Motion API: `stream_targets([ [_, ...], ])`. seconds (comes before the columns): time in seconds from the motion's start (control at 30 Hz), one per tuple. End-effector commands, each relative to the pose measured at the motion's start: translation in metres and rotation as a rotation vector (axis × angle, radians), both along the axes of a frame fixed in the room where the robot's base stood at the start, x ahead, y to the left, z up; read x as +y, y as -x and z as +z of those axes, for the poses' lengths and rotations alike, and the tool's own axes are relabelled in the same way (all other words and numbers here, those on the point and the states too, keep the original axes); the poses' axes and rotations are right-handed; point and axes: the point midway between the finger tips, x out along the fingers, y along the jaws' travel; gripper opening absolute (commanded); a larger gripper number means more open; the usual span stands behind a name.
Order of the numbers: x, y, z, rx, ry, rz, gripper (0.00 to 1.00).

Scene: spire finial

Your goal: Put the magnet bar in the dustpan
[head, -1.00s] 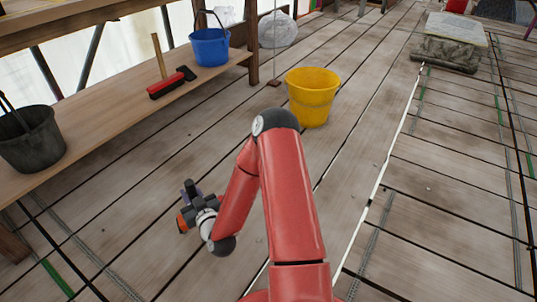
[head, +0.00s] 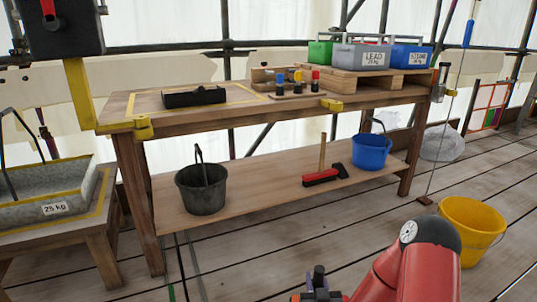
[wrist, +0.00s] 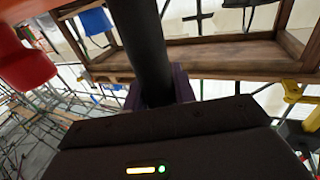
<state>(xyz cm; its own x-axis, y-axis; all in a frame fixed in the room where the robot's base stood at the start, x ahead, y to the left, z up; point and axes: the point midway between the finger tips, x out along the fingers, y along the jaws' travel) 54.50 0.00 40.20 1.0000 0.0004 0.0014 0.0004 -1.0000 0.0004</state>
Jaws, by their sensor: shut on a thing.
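My gripper (head: 318,284) shows at the bottom edge of the head view, partly cut off. In the wrist view, its purple fingers (wrist: 181,84) are shut on a long black bar (wrist: 140,40), which I take to be the magnet bar. The bar's far end runs out of the top of that view. A red tool (head: 321,178) with an upright wooden handle and a black part beside it rests on the bench's lower shelf. It may be the dustpan, but its shape is not clear. My gripper is apart from it, nearer the camera.
The wooden bench (head: 225,118) carries a black box (head: 195,97) and coloured weight boxes (head: 370,56). A black bucket (head: 202,190) and blue bucket (head: 370,152) flank the red tool. A yellow bucket (head: 468,232) stands on the floor, right. A grey tray (head: 45,192) is left.

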Motion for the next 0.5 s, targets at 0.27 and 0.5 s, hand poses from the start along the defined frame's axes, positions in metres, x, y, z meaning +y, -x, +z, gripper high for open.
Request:
stream_targets([
  [0.27, 0.0, 0.012, 0.044, -0.002, 0.001, 0.001, 0.0],
  [0.5, 0.001, 0.013, 0.044, -0.002, 0.002, 0.002, 0.0],
])
